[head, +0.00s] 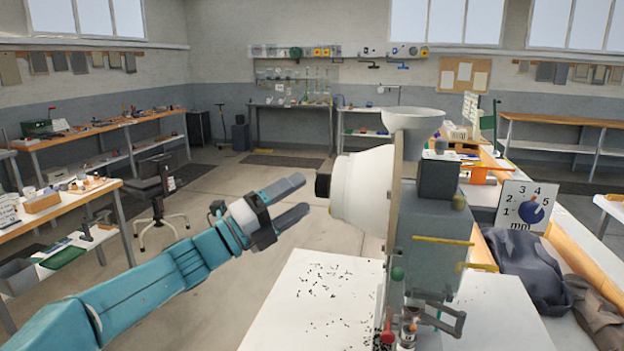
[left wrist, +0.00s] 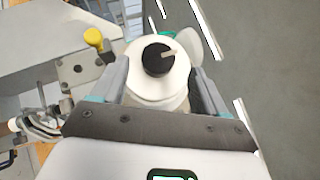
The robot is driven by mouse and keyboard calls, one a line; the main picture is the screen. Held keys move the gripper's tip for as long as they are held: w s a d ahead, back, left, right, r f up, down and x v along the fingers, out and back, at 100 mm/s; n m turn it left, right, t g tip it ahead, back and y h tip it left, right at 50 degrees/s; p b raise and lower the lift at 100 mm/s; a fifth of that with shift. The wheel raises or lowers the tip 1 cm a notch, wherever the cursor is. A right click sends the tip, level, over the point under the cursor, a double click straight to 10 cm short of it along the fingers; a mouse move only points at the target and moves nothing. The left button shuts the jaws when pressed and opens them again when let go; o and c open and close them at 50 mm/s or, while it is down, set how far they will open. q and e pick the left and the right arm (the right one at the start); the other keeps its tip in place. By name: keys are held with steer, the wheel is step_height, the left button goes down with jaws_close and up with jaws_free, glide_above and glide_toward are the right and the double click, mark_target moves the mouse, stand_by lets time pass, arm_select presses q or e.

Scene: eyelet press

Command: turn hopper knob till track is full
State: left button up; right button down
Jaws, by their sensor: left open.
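The hopper (head: 365,188) is a white rounded drum on the side of the grey press (head: 435,240). Its black knob (head: 323,182) points left, towards my left gripper (head: 302,196). That gripper is open and empty, its fingertips a little short of the knob. In the left wrist view the knob (left wrist: 157,59) faces the camera with a pale pointer mark towards the upper right. The fingers of my left gripper (left wrist: 160,75) stand on both sides of the white drum (left wrist: 150,88), apart from the knob. I cannot make out the track's fill. My right gripper is not in view.
A white table (head: 290,320) under the press carries many small dark bits. A pale bowl (head: 414,119) tops the press. Open floor is behind my left arm.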

mark_target(326, 186)
arm_select(q)
steer(key=p+x, duration=0.1)
steer(key=x, duration=0.3)
steer(key=shift+d, duration=0.1)
steer(key=shift+w, duration=0.15)
